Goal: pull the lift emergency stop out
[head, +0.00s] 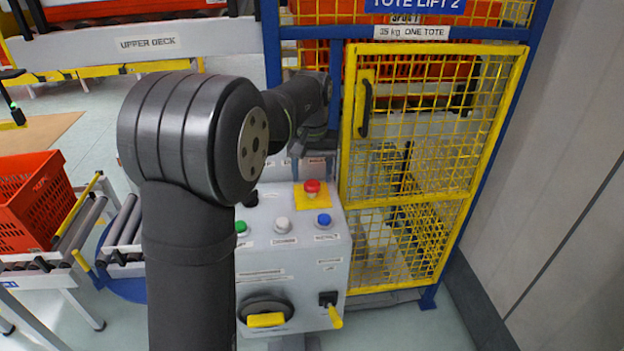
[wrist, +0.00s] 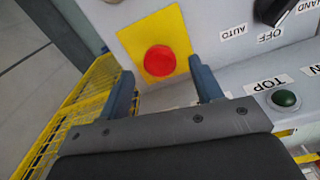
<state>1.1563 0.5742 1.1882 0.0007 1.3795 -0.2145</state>
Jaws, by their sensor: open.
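The emergency stop is a red mushroom button (head: 312,187) on a yellow square plate (head: 313,200), on the sloped top of a grey control box (head: 270,215). In the wrist view the red button (wrist: 160,60) lies beyond and between the fingertips of my gripper (wrist: 160,82). My gripper is open, with a finger to each side of the button and nothing held. I cannot tell whether the button is pushed in or out.
A white button (head: 282,225), a blue button (head: 323,220) and a green button (head: 241,227) sit close to the stop. An orange tote (head: 38,200) rests on rollers at the left.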

